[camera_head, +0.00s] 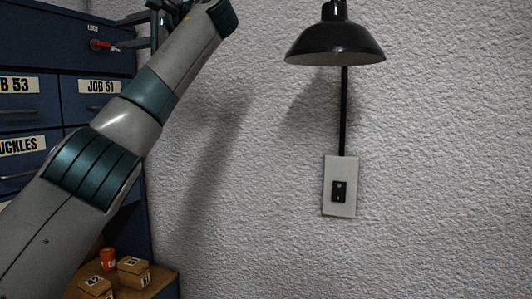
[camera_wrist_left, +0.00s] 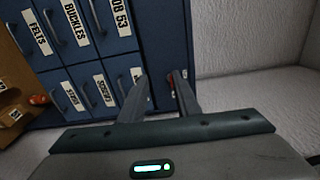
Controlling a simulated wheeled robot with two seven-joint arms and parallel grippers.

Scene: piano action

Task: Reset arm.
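My left gripper (camera_head: 126,31) is at the upper left of the head view, in front of the cabinet's upper right part. Its two fingers are apart, and they also show apart in the left wrist view (camera_wrist_left: 160,82). I see nothing held between them. A red-handled lever (camera_head: 101,44) sits under a LOCK label on the blue cabinet (camera_head: 60,50), close to the fingertips. I cannot tell whether a finger touches it. In the left wrist view a bit of red shows beside the right finger, which partly hides it. My right gripper is not in view.
The cabinet has labelled drawers with handles. A wooden surface (camera_head: 150,288) at lower left holds small wooden boxes (camera_head: 133,272) and an orange cup-like item (camera_head: 108,259). A black lamp (camera_head: 335,44) and a switch plate (camera_head: 340,186) are on the white wall. Space right of my arm is clear.

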